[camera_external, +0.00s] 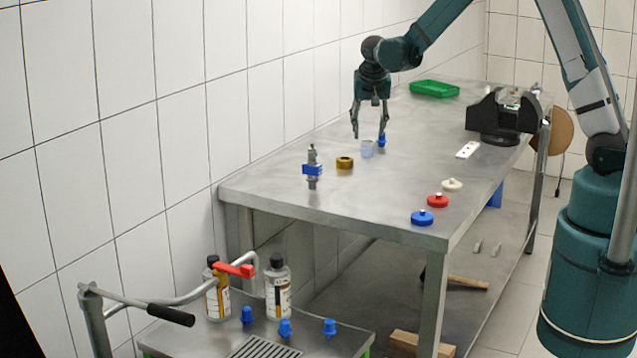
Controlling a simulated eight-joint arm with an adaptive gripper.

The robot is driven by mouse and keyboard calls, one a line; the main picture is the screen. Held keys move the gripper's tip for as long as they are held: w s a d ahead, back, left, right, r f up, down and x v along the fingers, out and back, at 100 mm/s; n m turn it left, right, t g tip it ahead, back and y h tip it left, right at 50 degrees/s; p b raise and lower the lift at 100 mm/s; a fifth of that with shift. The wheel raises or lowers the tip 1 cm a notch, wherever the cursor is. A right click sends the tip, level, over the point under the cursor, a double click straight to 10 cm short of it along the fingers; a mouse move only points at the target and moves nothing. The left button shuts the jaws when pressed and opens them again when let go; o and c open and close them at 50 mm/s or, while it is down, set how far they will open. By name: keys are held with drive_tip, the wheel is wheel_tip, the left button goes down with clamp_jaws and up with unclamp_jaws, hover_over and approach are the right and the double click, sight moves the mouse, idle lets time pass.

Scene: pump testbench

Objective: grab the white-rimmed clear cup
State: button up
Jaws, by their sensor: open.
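The clear cup (367,149) stands upright on the metal table, small and pale in the picture. Its white rim is too small to make out clearly. My gripper (369,136) is open and points down, with its fingertips a little above the cup's height in the picture. One finger shows to the left of the cup and the other to the right, close to a small blue part (382,140). I cannot tell whether the fingers are directly over the cup or behind it. Nothing shows between the fingers.
A brass ring (345,162) and a blue-and-metal valve (312,169) stand left of the cup. Red (437,201), blue (422,217) and cream (452,185) knobs sit near the front edge.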

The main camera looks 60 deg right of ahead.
sight(367, 142)
drive_tip(key=shift+x, duration=0.8)
drive_tip(key=shift+x, duration=2.6)
drive_tip(key=shift+c, duration=0.7)
drive_tip(key=c, duration=0.8)
